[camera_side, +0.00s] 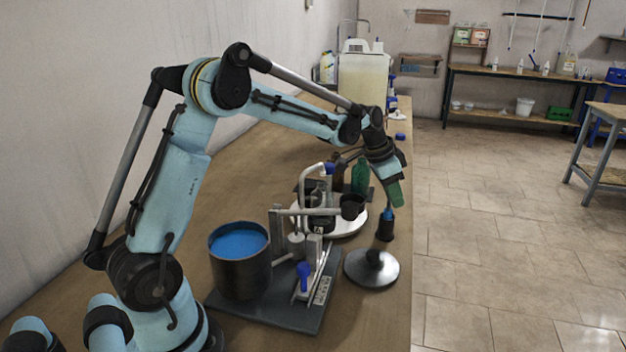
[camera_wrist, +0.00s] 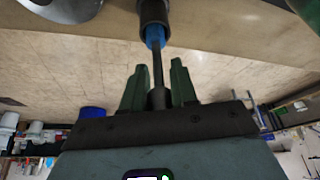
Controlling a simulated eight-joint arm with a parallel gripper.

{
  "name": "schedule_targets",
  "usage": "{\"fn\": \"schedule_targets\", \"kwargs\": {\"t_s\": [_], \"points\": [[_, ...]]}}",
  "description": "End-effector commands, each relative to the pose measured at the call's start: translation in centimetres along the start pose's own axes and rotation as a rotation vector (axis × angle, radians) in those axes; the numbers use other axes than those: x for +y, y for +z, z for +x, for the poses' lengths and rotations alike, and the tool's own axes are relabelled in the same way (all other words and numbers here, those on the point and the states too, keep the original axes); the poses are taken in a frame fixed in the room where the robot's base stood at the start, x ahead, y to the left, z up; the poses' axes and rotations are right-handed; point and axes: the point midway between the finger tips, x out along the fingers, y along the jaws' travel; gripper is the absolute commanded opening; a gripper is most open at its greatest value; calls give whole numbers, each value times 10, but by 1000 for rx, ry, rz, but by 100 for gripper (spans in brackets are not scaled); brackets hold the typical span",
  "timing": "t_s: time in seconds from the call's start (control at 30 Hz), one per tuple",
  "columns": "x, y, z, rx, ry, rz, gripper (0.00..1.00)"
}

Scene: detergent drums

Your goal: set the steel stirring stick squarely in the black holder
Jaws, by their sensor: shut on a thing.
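My gripper (camera_side: 396,198) points down near the table's right edge, its green fingers shut on a thin dark rod. This looks like the steel stirring stick (camera_wrist: 158,72), between the fingers in the wrist view. The rod meets a blue piece (camera_wrist: 155,37) at the mouth of a black cylinder (camera_wrist: 153,12). In the side view the black cylinder (camera_side: 385,230), with its blue top (camera_side: 388,214), is upright just below the fingertips. It looks like the black holder. How deep or square the stick sits in it cannot be told.
A round silver disc with a dark knob (camera_side: 371,268) lies just in front. To the left, a pale arm (camera_side: 315,212) carries a black cup (camera_side: 352,206). A dark drum of blue liquid (camera_side: 240,270) stands further left. A green bottle (camera_side: 361,175) is close behind.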

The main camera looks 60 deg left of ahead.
Motion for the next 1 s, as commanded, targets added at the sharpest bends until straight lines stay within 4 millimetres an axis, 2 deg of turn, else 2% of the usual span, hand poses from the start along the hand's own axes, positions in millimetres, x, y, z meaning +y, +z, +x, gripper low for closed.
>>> {"fn": "schedule_targets", "kwargs": {"t_s": [0.47, 0.5, 0.6, 0.67, 0.87, 1.0], "points": [[0, 0, 1, 0, 0, 0, 0], [0, 0, 1, 0, 0, 0, 32], [0, 0, 1, 0, 0, 0, 48], [0, 0, 1, 0, 0, 0, 57], [0, 0, 1, 0, 0, 0, 57], [0, 0, 1, 0, 0, 0, 77]]}}
